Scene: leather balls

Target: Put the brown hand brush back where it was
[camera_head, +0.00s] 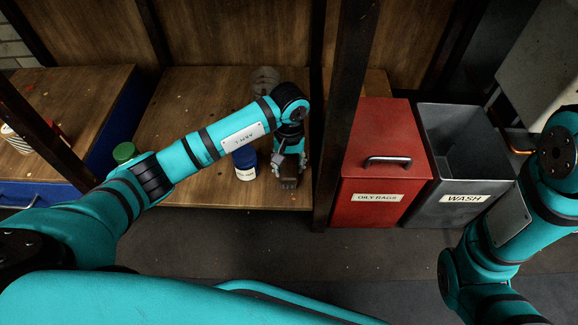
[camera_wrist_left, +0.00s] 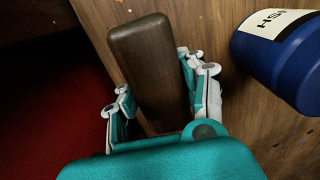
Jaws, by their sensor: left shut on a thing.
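The brown hand brush (camera_wrist_left: 155,70) lies between the fingers of my left gripper (camera_wrist_left: 158,98) in the left wrist view. Its dark wooden back faces the camera, and its bristles are hidden. My left gripper (camera_head: 290,163) is shut on the brush, which also shows in the head view (camera_head: 289,174). They are at the front right of the wooden shelf (camera_head: 220,195), close to the board. I cannot tell if the brush touches the wood. My right arm shows at the right edge, but its gripper is out of view.
A blue labelled container (camera_head: 245,163) stands just left of the left gripper, and a green-topped one (camera_head: 124,152) farther left. A clear glass (camera_head: 264,80) stands behind the arm. Right of a dark post (camera_head: 345,110) are a red OILY RAGS bin (camera_head: 378,150) and a grey WASH bin (camera_head: 460,190).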

